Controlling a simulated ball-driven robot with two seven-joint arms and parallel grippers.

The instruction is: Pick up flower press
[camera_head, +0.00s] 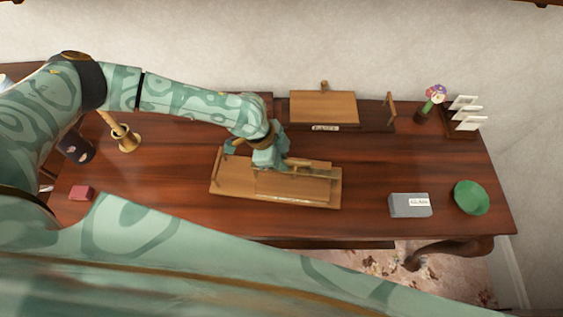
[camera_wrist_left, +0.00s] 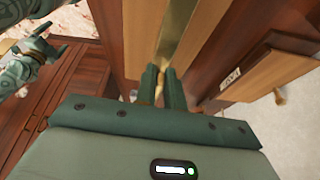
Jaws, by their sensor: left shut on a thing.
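A wooden device, seemingly the flower press (camera_head: 225,185), lies flat at the middle of the table, with a long base board, a raised block and a brass bar on top. My left gripper (camera_head: 268,160) comes down over it from behind and partly hides its middle. In the left wrist view the two dark green fingers (camera_wrist_left: 162,88) are shut on a narrow part by the brass strip (camera_wrist_left: 178,25). The press appears to rest on the table. My right gripper (camera_wrist_left: 45,45) shows small at the left of the wrist view; its finger opening is unclear.
Behind stands a wooden box (camera_head: 323,107) with a label. At left are a brass candlestick (camera_head: 125,140), a dark cylinder (camera_head: 75,146) and a red block (camera_head: 81,193). At right are a grey labelled box (camera_head: 405,207), a green bowl (camera_head: 471,197), flowers (camera_head: 434,94) and a card rack (camera_head: 462,125).

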